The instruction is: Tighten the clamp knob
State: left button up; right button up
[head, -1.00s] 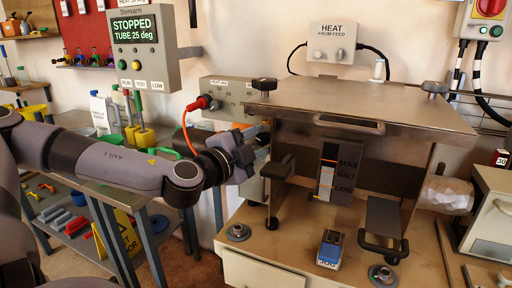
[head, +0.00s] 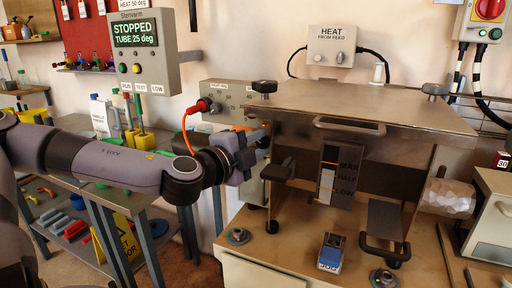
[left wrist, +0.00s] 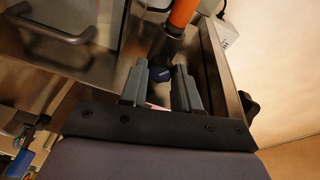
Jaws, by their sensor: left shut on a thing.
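My left gripper (head: 236,160) is at the left side of the metal-lidded machine, just below its front left lid corner. In the left wrist view the two grey fingers (left wrist: 165,88) close around a dark blue knob-like piece (left wrist: 183,73), which looks like the clamp knob; the fingers hide much of it. A dark neck with an orange rod (left wrist: 183,14) rises just beyond the fingertips. In the head view the gripper hides what it holds. My right gripper is not in view.
The machine's steel lid (head: 365,106) and metal walls are close beside the gripper. A red plug (head: 202,105) with an orange cable hangs just behind my wrist. A blue-and-white block (head: 331,252) lies on the bench. A yellow floor sign (head: 128,240) stands at lower left.

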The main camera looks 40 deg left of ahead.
pick_arm(q)
jog(key=shift+m, duration=1.1)
jog(key=shift+d+r+m+g+b, duration=0.1)
jog(key=shift+m+g+b, duration=0.35)
jog(key=shift+m, duration=0.45)
jog(key=o, duration=0.8)
jog(key=shift+c, duration=0.2)
jog(key=shift+s, duration=0.15)
